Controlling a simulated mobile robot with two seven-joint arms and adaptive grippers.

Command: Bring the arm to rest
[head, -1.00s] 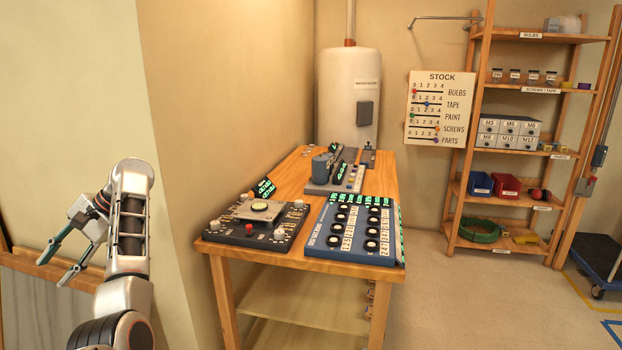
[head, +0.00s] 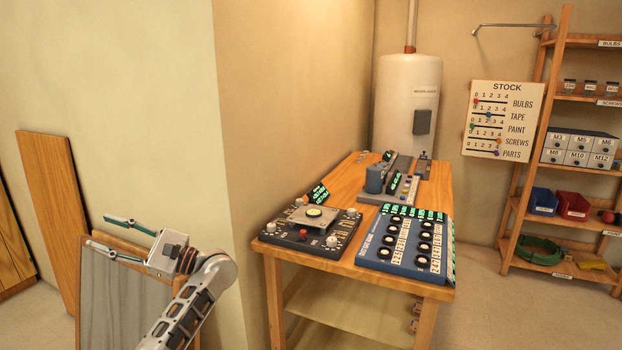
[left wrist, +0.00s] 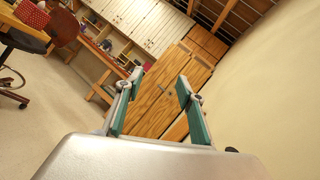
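My left gripper (head: 122,238) shows at the lower left of the head view, in front of the pale wall and above a grey panel. Its two green-padded fingers point left and stand apart with nothing between them. In the left wrist view the same fingers (left wrist: 155,100) are spread, with a wooden cabinet (left wrist: 175,85) seen beyond the gap. My left arm reaches up from the bottom edge of the head view. My right gripper is in neither view.
A wooden table (head: 345,240) with control panels stands right of my left arm, beyond a wall corner. A grey panel (head: 125,300) and a wooden board (head: 55,210) lean at the left. A shelf (head: 520,205) stands far right. Floor shows between table and shelf.

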